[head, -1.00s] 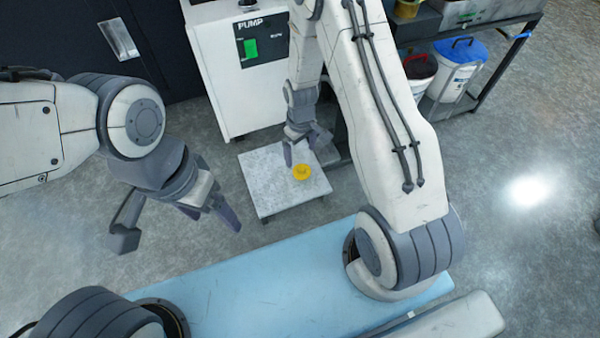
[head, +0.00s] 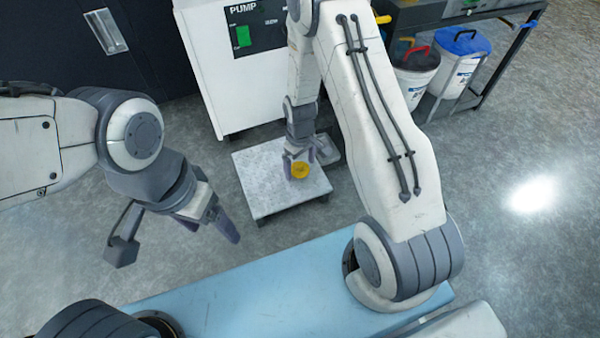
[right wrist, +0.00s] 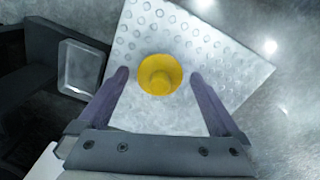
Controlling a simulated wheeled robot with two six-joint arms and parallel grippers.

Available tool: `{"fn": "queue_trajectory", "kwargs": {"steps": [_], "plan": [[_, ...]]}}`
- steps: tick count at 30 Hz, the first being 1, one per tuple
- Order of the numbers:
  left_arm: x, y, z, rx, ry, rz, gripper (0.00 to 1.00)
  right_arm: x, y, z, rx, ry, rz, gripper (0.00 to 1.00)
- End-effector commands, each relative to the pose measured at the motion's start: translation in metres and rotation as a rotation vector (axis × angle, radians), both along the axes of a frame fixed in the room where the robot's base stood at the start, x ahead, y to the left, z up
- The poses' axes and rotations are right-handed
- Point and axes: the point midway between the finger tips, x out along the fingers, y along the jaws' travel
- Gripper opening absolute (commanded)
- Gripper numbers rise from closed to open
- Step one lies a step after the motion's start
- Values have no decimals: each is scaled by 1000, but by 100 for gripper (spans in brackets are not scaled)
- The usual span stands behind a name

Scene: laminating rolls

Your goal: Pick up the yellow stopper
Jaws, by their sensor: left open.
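The yellow stopper (head: 300,170) lies on a low grey metal platform (head: 262,192) in front of the pump cabinet. It also shows in the right wrist view (right wrist: 160,75), round with a raised knob in its middle. My right gripper (head: 300,172) reaches down over the platform. In the right wrist view its two fingers (right wrist: 158,76) are apart, one on each side of the stopper, with gaps between. I cannot tell how far above the platform the fingertips are. My left gripper (head: 213,230) is open and empty, in the air left of the platform.
The white pump cabinet (head: 205,75) stands just behind the platform. A grey pedal-like block (head: 327,150) sits at the platform's right. A dark shelf with white buckets (head: 462,62) is at the upper right. A blue surface (head: 250,285) lies in front.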

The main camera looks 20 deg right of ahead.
Motion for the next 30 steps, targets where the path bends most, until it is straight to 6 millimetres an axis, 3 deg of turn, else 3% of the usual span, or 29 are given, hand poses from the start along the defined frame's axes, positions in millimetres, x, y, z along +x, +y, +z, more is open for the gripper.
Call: {"fn": "queue_trajectory", "kwargs": {"steps": [1, 6, 19, 27, 30], "plan": [[0, 0, 0, 0, 0, 0, 77, 0, 0, 0, 0, 0, 0, 81], [0, 0, 0, 0, 0, 0, 77, 0, 0, 0, 0, 0, 0, 18], [0, 0, 9, 0, 0, 0, 77, 0, 0, 10, 0, -1, 0, 17], [0, 0, 43, 0, 0, 0, 77, 0, 0, 49, -1, -1, 0, 17], [0, 0, 58, 0, 0, 0, 77, -16, -16, 62, 0, 3, -7, 17]]}}
